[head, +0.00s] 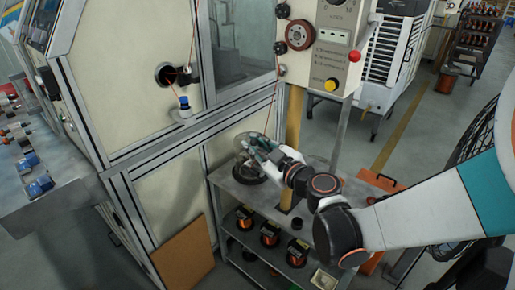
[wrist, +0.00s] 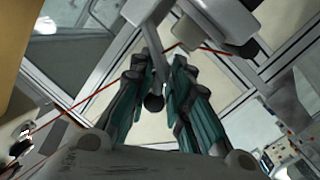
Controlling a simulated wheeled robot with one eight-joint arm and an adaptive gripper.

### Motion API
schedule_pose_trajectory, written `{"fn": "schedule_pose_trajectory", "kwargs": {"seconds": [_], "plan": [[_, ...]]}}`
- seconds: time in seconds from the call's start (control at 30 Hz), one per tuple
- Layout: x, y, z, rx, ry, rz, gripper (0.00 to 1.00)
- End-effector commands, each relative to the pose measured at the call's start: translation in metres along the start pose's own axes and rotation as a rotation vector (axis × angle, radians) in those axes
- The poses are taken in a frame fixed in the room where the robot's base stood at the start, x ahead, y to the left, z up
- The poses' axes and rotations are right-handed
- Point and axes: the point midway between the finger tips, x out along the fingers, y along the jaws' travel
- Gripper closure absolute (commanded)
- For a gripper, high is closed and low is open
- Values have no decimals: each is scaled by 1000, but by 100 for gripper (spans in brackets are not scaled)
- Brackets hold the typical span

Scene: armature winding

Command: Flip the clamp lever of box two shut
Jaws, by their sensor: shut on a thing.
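My gripper (head: 256,146) is over the top shelf of the grey rack, next to a round, partly clear part (head: 242,152) on a dark base. In the wrist view my gripper's teal-and-black fingers (wrist: 158,108) are closed in around a slim grey lever (wrist: 160,72) with a black ball end (wrist: 153,102). This looks like the clamp lever, and the ball sits between the fingers. A grey bracket (wrist: 215,20) shows above it. In the head view the fingers and arm hide the lever, and no box number is readable.
A thin red wire (wrist: 92,92) crosses the wrist view close to the fingers. The grey rack (head: 228,184) holds several copper spools (head: 269,236) on its lower shelf. A cream machine cabinet (head: 120,90) is at left.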

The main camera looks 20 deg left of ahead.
Motion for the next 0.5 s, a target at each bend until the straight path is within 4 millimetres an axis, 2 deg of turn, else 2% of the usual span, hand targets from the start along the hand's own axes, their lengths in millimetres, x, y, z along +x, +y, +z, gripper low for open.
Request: {"fn": "schedule_pose_trajectory", "kwargs": {"seconds": [0.2, 0.5], "plan": [[0, -1, 4, -88, 14, 26, 100], [0, -3, 5, -130, 23, 33, 100]]}}
